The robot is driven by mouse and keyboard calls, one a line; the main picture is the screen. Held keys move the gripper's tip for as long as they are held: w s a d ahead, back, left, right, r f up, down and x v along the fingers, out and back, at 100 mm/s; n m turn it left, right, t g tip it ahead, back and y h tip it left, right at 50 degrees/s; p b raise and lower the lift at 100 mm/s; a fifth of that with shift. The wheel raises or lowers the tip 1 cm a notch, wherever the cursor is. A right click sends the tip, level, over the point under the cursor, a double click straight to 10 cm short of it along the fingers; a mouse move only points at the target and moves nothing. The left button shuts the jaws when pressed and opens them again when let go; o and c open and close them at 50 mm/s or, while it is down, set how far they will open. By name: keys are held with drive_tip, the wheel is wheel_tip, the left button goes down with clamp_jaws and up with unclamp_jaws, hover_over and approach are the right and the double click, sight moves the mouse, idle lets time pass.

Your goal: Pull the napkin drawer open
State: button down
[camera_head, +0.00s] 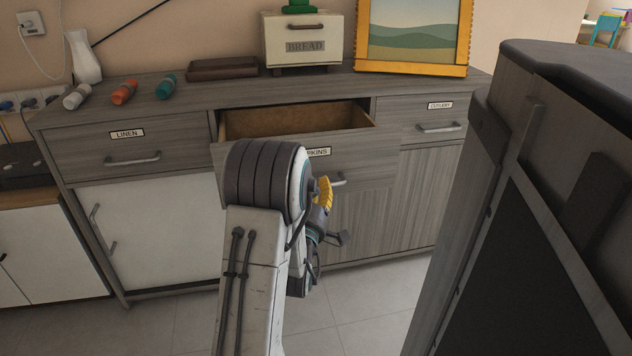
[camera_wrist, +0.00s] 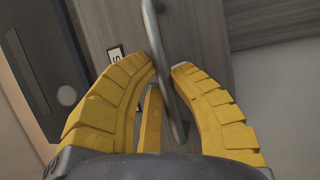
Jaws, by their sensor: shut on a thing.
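The napkin drawer (camera_head: 378,155) is the middle drawer of a grey wood sideboard. It stands partly open, and its brown inside (camera_head: 290,120) shows in the head view. Its label is partly hidden by my arm and ends in "KINS". In the wrist view, the metal bar handle (camera_wrist: 158,50) runs between the yellow fingers of my gripper (camera_wrist: 168,80), which are shut on it. In the head view my gripper (camera_head: 325,195) is at the drawer front, mostly hidden behind my arm, with part of the handle (camera_head: 339,182) showing.
The linen drawer (camera_head: 90,148) on the left and the cutlery drawer (camera_head: 420,108) on the right are closed. A bread box (camera_head: 303,45), picture frame (camera_head: 415,68), dark tray (camera_head: 222,69), rolled cloths (camera_head: 124,92) and white vase (camera_head: 84,58) stand on top. Tiled floor (camera_head: 370,300) is clear below.

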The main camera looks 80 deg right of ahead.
drive_tip(key=shift+s+f, duration=0.1)
drive_tip(key=c, duration=1.1)
unclamp_jaws()
